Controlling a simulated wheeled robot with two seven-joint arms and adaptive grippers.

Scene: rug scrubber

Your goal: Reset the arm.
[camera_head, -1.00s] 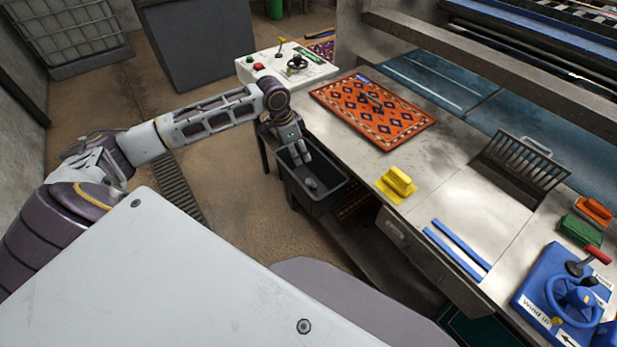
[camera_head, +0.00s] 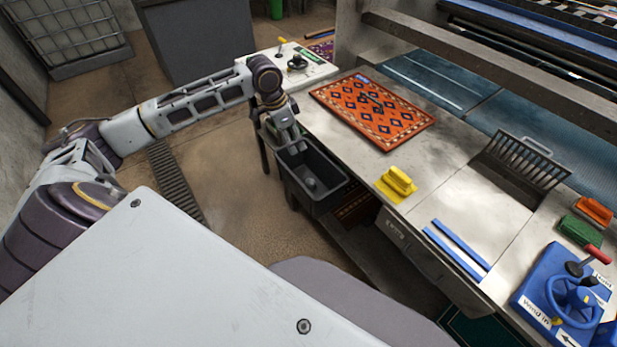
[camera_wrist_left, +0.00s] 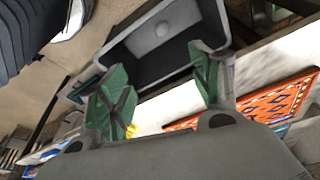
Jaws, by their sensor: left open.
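My left arm reaches in from the left in the head view. My left gripper (camera_head: 286,134) hangs above the back-left end of a dark grey bin (camera_head: 318,204) at the bench's left side. In the left wrist view the gripper's two green-padded fingers (camera_wrist_left: 164,82) are spread apart with nothing between them. The bin (camera_wrist_left: 113,52) shows beyond the fingertips there. A small rounded grey thing (camera_head: 309,183) lies inside the bin, apart from the gripper. My right gripper is not in view.
An orange patterned rug (camera_head: 415,127) lies on the metal bench. A yellow brush (camera_head: 398,181), two blue strips (camera_head: 455,250) and a blue control box (camera_head: 545,290) are farther right. A white control box (camera_head: 315,73) stands behind the gripper. Open floor lies left of the bin.

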